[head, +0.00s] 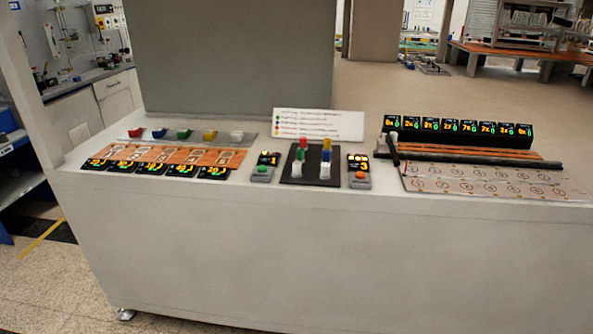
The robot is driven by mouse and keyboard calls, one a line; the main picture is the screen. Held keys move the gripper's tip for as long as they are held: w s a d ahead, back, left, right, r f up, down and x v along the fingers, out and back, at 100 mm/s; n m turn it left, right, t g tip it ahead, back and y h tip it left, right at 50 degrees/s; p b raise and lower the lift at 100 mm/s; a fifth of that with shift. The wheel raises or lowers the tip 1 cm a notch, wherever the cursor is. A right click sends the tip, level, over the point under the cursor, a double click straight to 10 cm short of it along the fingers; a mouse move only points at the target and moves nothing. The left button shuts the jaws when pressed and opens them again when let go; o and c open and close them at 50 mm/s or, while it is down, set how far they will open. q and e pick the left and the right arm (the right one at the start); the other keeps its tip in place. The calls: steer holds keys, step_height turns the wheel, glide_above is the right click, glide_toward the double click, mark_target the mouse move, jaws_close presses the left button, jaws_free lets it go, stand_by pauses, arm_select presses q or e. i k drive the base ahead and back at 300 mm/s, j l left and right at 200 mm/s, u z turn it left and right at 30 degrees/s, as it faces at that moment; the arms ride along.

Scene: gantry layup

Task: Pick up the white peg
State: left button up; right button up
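A small white piece (237,134) sits at the right end of a row of coloured pieces on a grey strip at the back left of the workbench. Red (135,132), blue (159,133), green (184,134) and yellow (210,135) pieces stand to its left. Two more white pieces, a left one (297,171) and a right one (324,171), are at the front of the dark board (311,179) in the middle. Behind them are green and red on the left, blue and yellow on the right. The pieces are too small to tell their exact shape. Neither gripper is in view.
Orange plates with small displays (211,172) lie in front of the left row. Button boxes, left (263,168) and right (359,170), flank the dark board. A white legend sign (318,124) stands behind it. A black display bank (458,131), dark bar and marked panel (490,181) occupy the right.

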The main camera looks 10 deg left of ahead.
mark_target(296, 173)
steer(key=i+l+u, duration=0.25)
steer(key=i+l, duration=0.15)
steer(key=l, duration=0.25)
steer(key=i+l+u, duration=0.15)
steer(key=l, duration=0.2)
steer(key=i+l+u, duration=0.25)
steer(key=i+l, duration=0.15)
steer(key=l, duration=0.35)
